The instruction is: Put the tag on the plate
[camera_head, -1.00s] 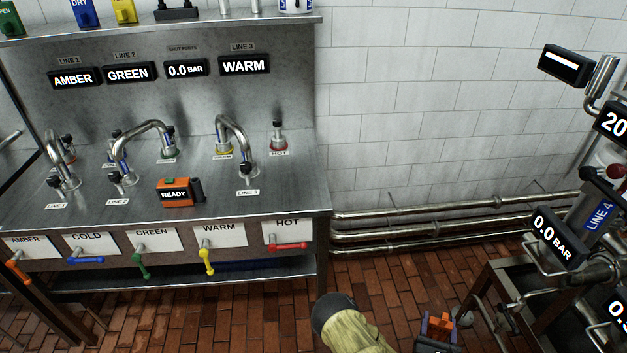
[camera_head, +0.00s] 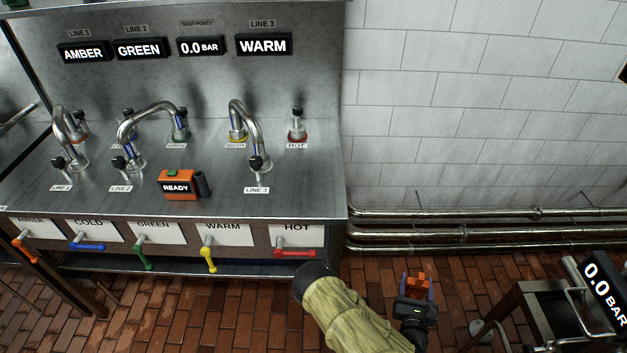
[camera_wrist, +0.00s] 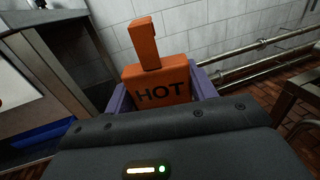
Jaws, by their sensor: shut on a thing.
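My gripper (camera_head: 416,293) is shut on an orange tag (camera_head: 417,281), low in the head view and over the brick floor, to the right of the bench. In the wrist view the tag (camera_wrist: 158,92) reads HOT and has a narrow upright piece on top. The purple fingers of my gripper (camera_wrist: 161,95) stand on either side of it. White plates line the bench front. The HOT plate (camera_head: 294,236) is the rightmost, with a red lever (camera_head: 296,254) across its lower part. The tag is apart from this plate.
The steel bench (camera_head: 225,195) carries curved pipes and an orange READY box (camera_head: 178,186). Levers stick out from its front, including a yellow one (camera_head: 208,257). Pipes (camera_head: 470,234) run along the wall. A metal stand (camera_head: 545,310) is at lower right. Brick floor lies between.

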